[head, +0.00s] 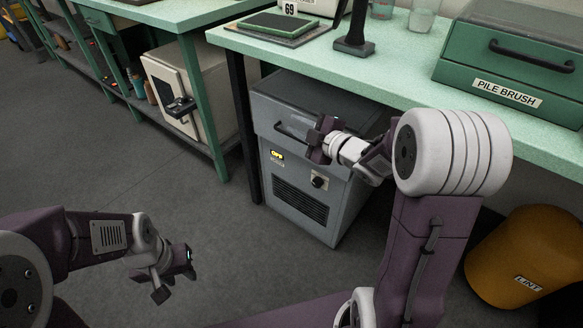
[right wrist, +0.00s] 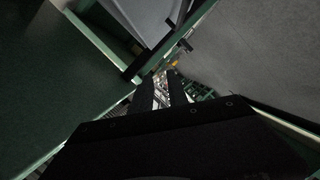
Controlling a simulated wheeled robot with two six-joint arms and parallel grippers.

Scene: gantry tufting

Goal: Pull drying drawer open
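The drying drawer is the upper front of a grey cabinet (head: 315,105) under the green bench in the head view. It has a dark bar handle (head: 288,132) and looks closed. My right gripper (head: 317,140) is in front of the drawer, at the right end of the handle, hiding part of it. I cannot tell whether they touch. In the right wrist view its two dark fingers (right wrist: 162,92) stand apart with a narrow gap, and no handle shows between them. My left gripper (head: 175,275) is open and empty above the floor at lower left.
The bench top (head: 400,82) overhangs the cabinet. A yellow lint bin (head: 525,255) stands at right. The floor (head: 150,195) left of the cabinet is clear.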

